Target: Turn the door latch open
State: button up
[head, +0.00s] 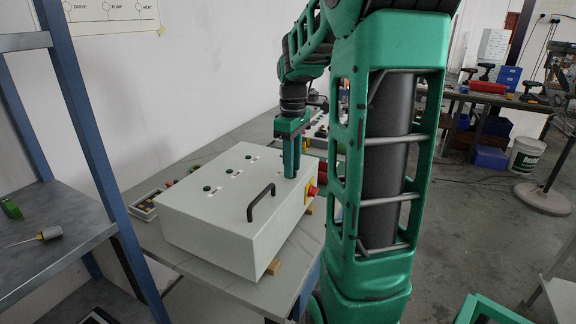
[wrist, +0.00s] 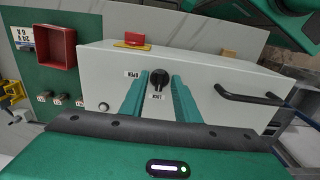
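The door latch is a round black knob (wrist: 158,78) on the pale panel of a box (wrist: 210,72). A label to its left appears to read OPEN and one below it LOCK. The knob's grip bar runs up and down in the wrist view, its lower end toward LOCK. My gripper (wrist: 160,84) points at the panel with one green finger on each side of the knob. The fingers look apart, with a slight gap to the knob; contact cannot be made out. In the head view my gripper (head: 291,176) reaches down to the box top (head: 222,215) and hides the latch.
A black bar handle (head: 261,203) stands up from the panel. A red switch on a yellow plate (head: 311,193) sits on the box's side. A red open tray (wrist: 56,47) lies beyond the box in the wrist view. A blue-framed shelf (head: 60,250) stands at left.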

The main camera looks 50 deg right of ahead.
jog(key=shift+c, duration=0.2)
grip_shut()
jog(key=shift+a, duration=0.3)
jog(key=shift+d, duration=0.2)
